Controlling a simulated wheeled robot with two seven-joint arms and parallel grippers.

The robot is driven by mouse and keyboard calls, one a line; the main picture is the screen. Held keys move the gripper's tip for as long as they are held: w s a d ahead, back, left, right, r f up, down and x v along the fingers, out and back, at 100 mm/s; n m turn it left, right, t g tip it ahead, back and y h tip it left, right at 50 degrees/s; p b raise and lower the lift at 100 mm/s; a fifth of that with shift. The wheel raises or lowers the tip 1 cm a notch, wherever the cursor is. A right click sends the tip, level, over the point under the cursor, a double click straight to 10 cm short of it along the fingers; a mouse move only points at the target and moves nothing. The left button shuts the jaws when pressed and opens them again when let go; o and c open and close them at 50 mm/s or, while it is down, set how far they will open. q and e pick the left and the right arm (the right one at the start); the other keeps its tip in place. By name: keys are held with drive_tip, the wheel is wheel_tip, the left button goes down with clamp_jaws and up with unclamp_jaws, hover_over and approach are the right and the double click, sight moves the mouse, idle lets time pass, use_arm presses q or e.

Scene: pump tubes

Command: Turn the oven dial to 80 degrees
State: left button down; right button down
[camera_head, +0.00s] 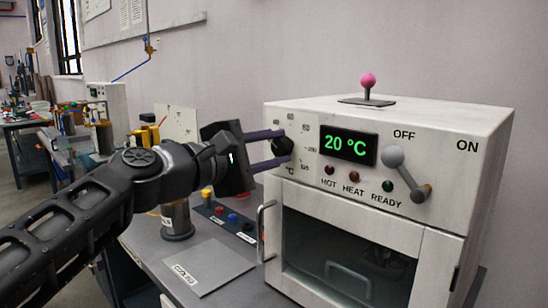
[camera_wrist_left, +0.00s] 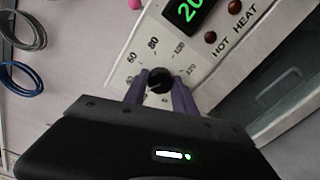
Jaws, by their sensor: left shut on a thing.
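The white oven (camera_head: 380,125) stands on the grey table, with its black dial (camera_head: 283,146) at the left of the front panel. My left gripper (camera_head: 280,147) is shut on the dial, one finger above it and one below. In the left wrist view the dial (camera_wrist_left: 159,80) sits between the two purple fingertips (camera_wrist_left: 159,92), with the printed scale (camera_wrist_left: 152,44) around it partly hidden. The green display (camera_head: 348,145) reads 20 °C. I cannot make out the dial's exact pointer setting. My right gripper is not in view.
A pink-knobbed stick (camera_head: 368,84) stands on the oven. The door handle (camera_head: 264,230) is below my gripper, and a button panel (camera_head: 232,219) lies left of the oven.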

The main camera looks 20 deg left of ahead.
use_arm(q)
drive_tip(key=m+b, duration=0.1)
drive_tip(key=m, duration=0.1)
drive_tip(key=m+b, duration=0.2)
drive_tip(key=m, duration=0.1)
drive_tip(key=shift+d+f+m, duration=0.1)
drive_tip(key=shift+f+m, duration=0.15)
drive_tip(key=shift+m, duration=0.05)
drive_tip(key=m+b, duration=0.3)
drive_tip(key=m, duration=0.2)
drive_tip(key=m+b, duration=0.3)
drive_tip(key=m, duration=0.1)
drive_tip(key=shift+m, duration=0.3)
drive_tip(key=m+b, duration=0.2)
drive_tip(key=m, duration=0.2)
drive_tip(key=shift+m+t, duration=0.3)
drive_tip(key=shift+m, duration=0.1)
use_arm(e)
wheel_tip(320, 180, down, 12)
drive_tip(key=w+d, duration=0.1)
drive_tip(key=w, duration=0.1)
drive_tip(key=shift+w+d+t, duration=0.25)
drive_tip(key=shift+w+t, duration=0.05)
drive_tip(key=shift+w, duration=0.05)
use_arm(q)
drive_tip(key=shift+r, duration=0.1)
drive_tip(key=c, duration=1)
unclamp_jaws()
